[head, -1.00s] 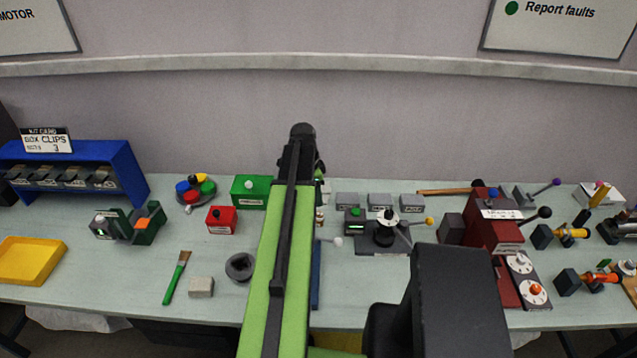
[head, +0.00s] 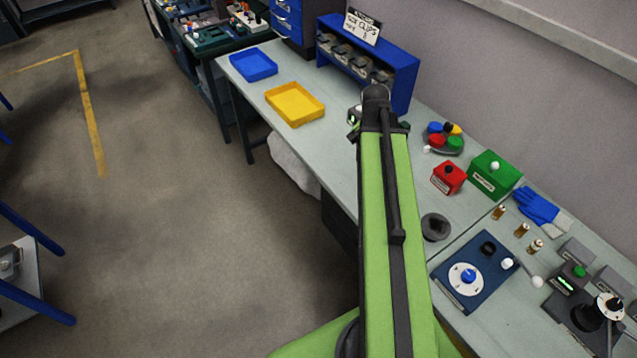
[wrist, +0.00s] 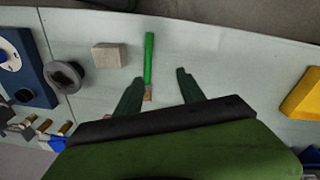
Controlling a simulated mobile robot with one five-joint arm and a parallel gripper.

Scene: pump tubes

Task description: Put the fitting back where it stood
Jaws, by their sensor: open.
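Several small brass fittings (head: 522,230) stand upright on the bench beside a blue glove in the head view. They also show at the lower left of the wrist view (wrist: 44,126). I cannot tell which of them is the task's fitting. My gripper (wrist: 158,76) is open and empty in the wrist view, its two dark green fingers apart above the bench. A green-handled brush (wrist: 149,62) lies below, its bristle end near the left finger. My arm hides the gripper's fingers in the head view.
A grey block (wrist: 109,55) and a dark grey ring (wrist: 65,77) lie left of the brush. A blue plate with a dial (head: 473,271) is near the bench front. Yellow (head: 295,104) and blue (head: 253,64) trays sit at the far end. Bare bench separates brush and yellow tray.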

